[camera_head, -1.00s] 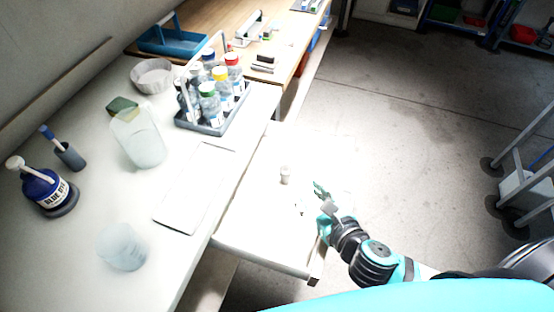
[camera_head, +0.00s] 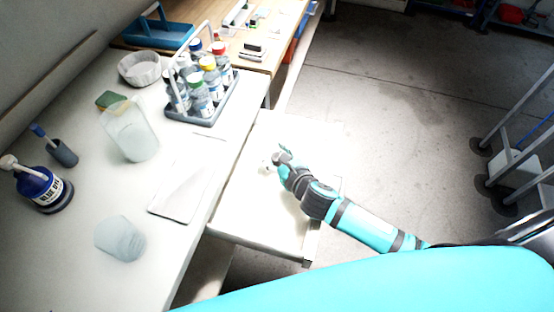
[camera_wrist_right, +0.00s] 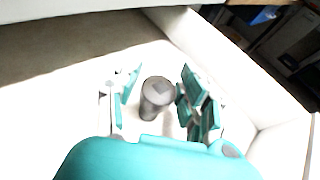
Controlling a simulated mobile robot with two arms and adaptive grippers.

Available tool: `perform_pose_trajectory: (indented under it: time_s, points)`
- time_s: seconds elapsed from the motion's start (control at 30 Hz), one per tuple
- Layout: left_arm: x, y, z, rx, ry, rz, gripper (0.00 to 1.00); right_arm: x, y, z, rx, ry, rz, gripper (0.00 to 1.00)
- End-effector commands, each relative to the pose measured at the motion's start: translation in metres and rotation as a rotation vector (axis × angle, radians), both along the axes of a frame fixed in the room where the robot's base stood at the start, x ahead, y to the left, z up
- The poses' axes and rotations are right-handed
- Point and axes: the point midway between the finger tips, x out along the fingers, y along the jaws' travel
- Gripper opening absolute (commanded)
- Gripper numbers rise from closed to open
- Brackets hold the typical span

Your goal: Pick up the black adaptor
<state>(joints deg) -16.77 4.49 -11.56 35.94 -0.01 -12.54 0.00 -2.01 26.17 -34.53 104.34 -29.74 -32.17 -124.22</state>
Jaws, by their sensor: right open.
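The black adaptor (camera_wrist_right: 154,100), a short dark grey cylinder with a wider round top, stands upright on a white surface in the right wrist view. My right gripper (camera_wrist_right: 158,92) is open, with one finger on each side of it. A gap shows on both sides, so the adaptor is not gripped. In the head view my right gripper (camera_head: 280,157) is low over the open white drawer (camera_head: 250,205). A small pale object (camera_head: 266,164) shows just left of the fingers, too small and bright to identify. My left gripper is not in view.
The white bench (camera_head: 90,235) left of the drawer holds a bottle rack (camera_head: 207,121), a clear beaker (camera_head: 133,135), a flat white panel (camera_head: 182,195) and a blue dye bottle (camera_head: 40,188). Drawer walls (camera_wrist_right: 222,58) rise close to the gripper. Open floor lies right.

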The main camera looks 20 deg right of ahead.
Motion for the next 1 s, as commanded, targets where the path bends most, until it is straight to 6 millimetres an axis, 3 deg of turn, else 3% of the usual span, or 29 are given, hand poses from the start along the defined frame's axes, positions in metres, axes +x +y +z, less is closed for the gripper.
perform_pose_trajectory:
  time_s: [0.2, 0.47, 0.8, 1.0]
  points:
    - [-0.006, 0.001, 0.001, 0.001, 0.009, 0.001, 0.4, 0.024, 0.005, -0.011, -0.001, -0.001, 0.0, 0.41]
    - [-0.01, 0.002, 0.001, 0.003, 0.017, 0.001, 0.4, 0.027, 0.005, -0.013, -0.001, 0.0, 0.001, 0.41]
    - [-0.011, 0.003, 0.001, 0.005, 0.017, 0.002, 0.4, 0.026, 0.005, -0.013, -0.001, 0.0, 0.001, 0.0]
    - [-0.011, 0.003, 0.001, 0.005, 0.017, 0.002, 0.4, 0.026, 0.005, -0.013, -0.001, 0.0, 0.001, 0.0]
